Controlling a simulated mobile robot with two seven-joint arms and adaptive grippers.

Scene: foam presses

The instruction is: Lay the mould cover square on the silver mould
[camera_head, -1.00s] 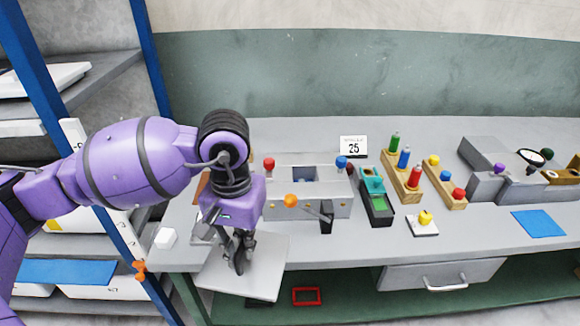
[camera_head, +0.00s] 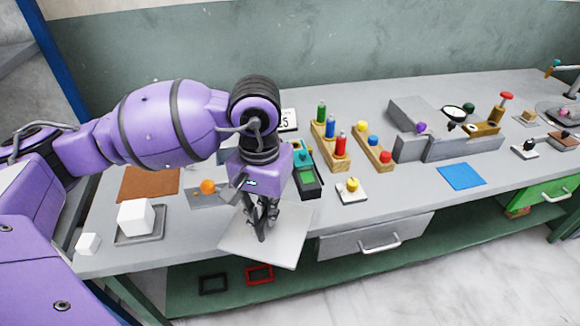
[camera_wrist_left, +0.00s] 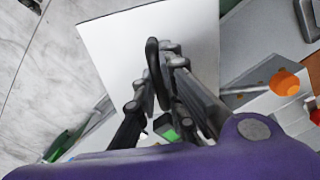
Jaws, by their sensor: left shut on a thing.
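The mould cover (camera_head: 287,242) is a flat, pale square plate with a dark upright handle. My left gripper (camera_head: 262,222) is shut on that handle and holds the plate over the front edge of the bench. In the left wrist view the cover (camera_wrist_left: 125,45) spreads out beyond the fingers, with the dark handle (camera_wrist_left: 153,72) between them. I cannot pick out the silver mould for certain; my left arm and gripper hide part of the bench behind them. My right gripper is not in view.
A white block (camera_head: 137,217) on a grey plate, a small white cube (camera_head: 88,243) and a brown mat (camera_head: 149,183) lie left. An orange knob (camera_head: 207,187) stands close beside my gripper. A green-and-black device (camera_head: 306,175) and a yellow-knobbed piece (camera_head: 351,189) lie right.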

